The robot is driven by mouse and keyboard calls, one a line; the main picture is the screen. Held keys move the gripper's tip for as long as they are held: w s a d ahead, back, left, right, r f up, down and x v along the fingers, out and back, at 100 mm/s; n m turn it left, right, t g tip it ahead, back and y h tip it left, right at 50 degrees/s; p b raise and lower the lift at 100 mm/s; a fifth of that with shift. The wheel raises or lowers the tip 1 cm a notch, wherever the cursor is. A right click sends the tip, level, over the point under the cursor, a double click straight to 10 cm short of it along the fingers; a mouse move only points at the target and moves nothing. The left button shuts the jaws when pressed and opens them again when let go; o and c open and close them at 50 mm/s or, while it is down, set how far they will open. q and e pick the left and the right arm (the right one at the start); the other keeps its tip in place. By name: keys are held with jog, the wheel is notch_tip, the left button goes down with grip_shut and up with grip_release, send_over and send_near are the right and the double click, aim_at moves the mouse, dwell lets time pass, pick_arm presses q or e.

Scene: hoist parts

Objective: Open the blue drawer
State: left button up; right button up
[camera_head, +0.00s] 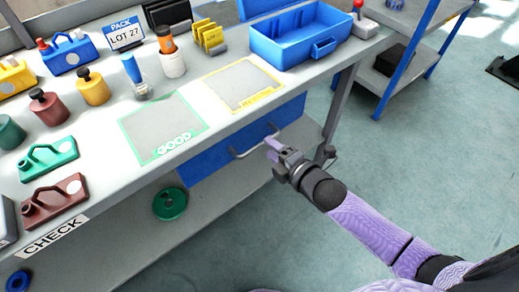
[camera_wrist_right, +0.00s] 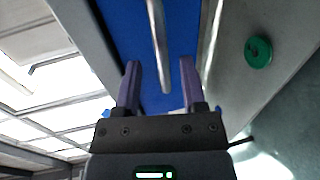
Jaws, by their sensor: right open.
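The blue drawer (camera_head: 215,155) sits under the bench top and looks closed. Its front carries a silver bar handle (camera_head: 254,143). My right gripper (camera_head: 272,148) is just in front of the right end of the handle. In the right wrist view the blue drawer front (camera_wrist_right: 128,30) fills the middle, and the handle (camera_wrist_right: 158,45) runs between the two purple fingers of my right gripper (camera_wrist_right: 160,82). The fingers are apart and hold nothing; I cannot tell whether they touch the handle. My left gripper is not in view.
The bench top (camera_head: 105,160) carries coloured hoist parts, a green GOOD frame (camera_head: 165,125), a yellow frame (camera_head: 243,85) and a blue bin (camera_head: 300,35). A green disc (camera_head: 170,204) lies on the lower shelf.

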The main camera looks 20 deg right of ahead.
aim_at(264, 144)
jog(key=b+x, duration=0.1)
jog(key=x, duration=0.3)
grip_shut()
dwell(0.5)
jog(key=shift+s, duration=0.1)
jog(key=shift+f, duration=0.1)
dwell(0.7)
